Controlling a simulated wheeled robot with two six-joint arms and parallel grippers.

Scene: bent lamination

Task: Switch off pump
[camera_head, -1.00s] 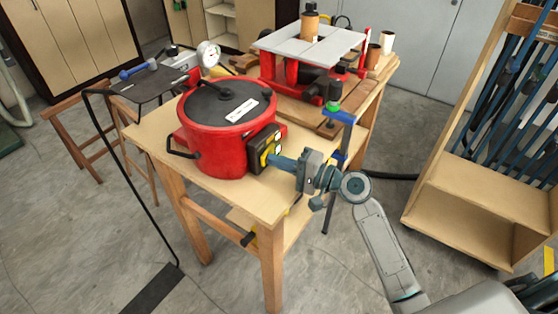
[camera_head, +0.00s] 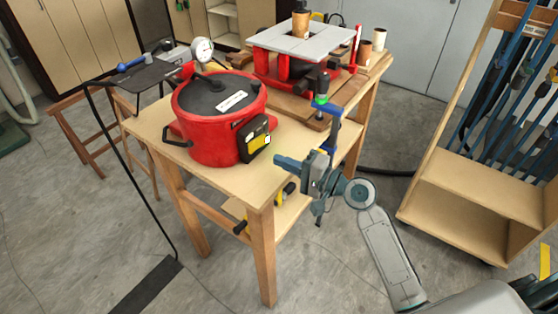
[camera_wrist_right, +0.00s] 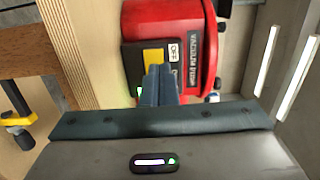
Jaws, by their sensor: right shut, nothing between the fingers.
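The red vacuum pump pot (camera_head: 215,112) with a dark lid and a gauge stands on the wooden workbench in the head view. Its black and yellow switch box (camera_head: 254,138) is on the side facing my right arm. In the right wrist view the red pump (camera_wrist_right: 170,22) carries a "VACUUM PUMP" label, and the switch box (camera_wrist_right: 152,54) shows a yellow plate and an "OFF" label. My right gripper (camera_head: 278,161) is shut and empty, a little to the right of the box and apart from it. Its fingers (camera_wrist_right: 158,82) cover part of the box in the wrist view. My left gripper is not in view.
The workbench (camera_head: 262,185) also bears a red machine with a grey top (camera_head: 300,42) and a blue clamp (camera_head: 330,112). A wooden rack (camera_head: 465,190) with blue clamps stands at the right. Open floor lies in front.

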